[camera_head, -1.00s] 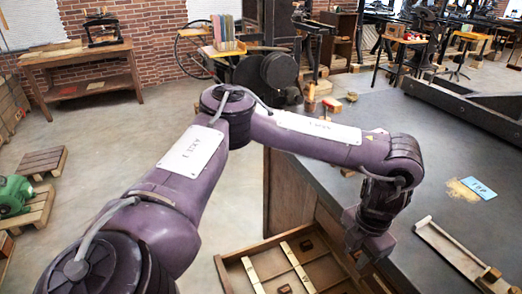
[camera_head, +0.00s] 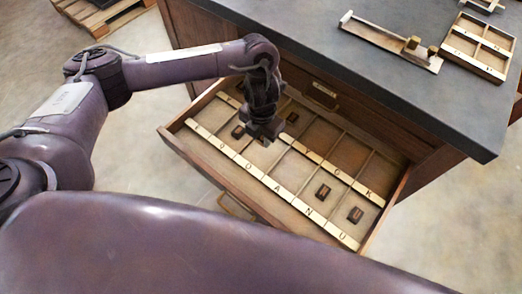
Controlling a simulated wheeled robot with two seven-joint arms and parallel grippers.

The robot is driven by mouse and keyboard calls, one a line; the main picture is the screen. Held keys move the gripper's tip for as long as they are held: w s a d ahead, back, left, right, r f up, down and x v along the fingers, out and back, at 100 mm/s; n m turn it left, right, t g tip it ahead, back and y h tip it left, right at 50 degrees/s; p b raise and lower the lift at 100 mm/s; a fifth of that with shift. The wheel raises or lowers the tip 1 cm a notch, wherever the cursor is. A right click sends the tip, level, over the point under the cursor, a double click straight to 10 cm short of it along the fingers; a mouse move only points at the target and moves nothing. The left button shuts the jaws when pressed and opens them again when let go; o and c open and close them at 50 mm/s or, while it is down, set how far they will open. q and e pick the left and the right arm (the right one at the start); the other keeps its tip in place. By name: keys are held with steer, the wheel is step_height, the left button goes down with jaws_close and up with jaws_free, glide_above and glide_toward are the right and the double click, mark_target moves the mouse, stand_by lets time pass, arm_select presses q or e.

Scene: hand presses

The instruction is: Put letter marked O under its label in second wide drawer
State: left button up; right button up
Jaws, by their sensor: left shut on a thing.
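The wide drawer (camera_head: 176,143) is pulled open from the cabinet. It has compartments and pale label strips (camera_head: 277,186) with letters; O, A, N and U seem readable on the front strip and K on the rear one. Dark letter blocks lie in some compartments, such as one at the front right (camera_head: 355,215), one beside it (camera_head: 323,192), one at the left (camera_head: 238,132) and one further back (camera_head: 292,118). My left gripper (camera_head: 264,136) points down over the drawer's left-middle part, shut on a small letter block. The block is mostly hidden and its mark cannot be read. My right gripper is out of view.
The dark cabinet top (camera_head: 370,65) lies behind the drawer, with a closed drawer front (camera_head: 322,92) below its edge. On top are a composing stick (camera_head: 390,42) and a divided wooden tray (camera_head: 478,47). A pallet (camera_head: 105,15) is on the floor at upper left.

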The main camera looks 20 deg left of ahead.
mark_target(261, 139)
arm_select(q)
step_height(261, 139, down, 4)
steer(key=shift+r+b, duration=0.15)
steer(key=shift+b, duration=0.2)
step_height(261, 139, down, 3)
steer(key=shift+f, duration=0.15)
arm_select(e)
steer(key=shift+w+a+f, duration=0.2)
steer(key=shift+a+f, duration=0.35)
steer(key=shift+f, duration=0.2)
arm_select(q)
steer(key=shift+f+b, duration=0.15)
steer(key=shift+b, duration=0.15)
steer(key=o, duration=0.9)
steer(key=shift+o, duration=0.2)
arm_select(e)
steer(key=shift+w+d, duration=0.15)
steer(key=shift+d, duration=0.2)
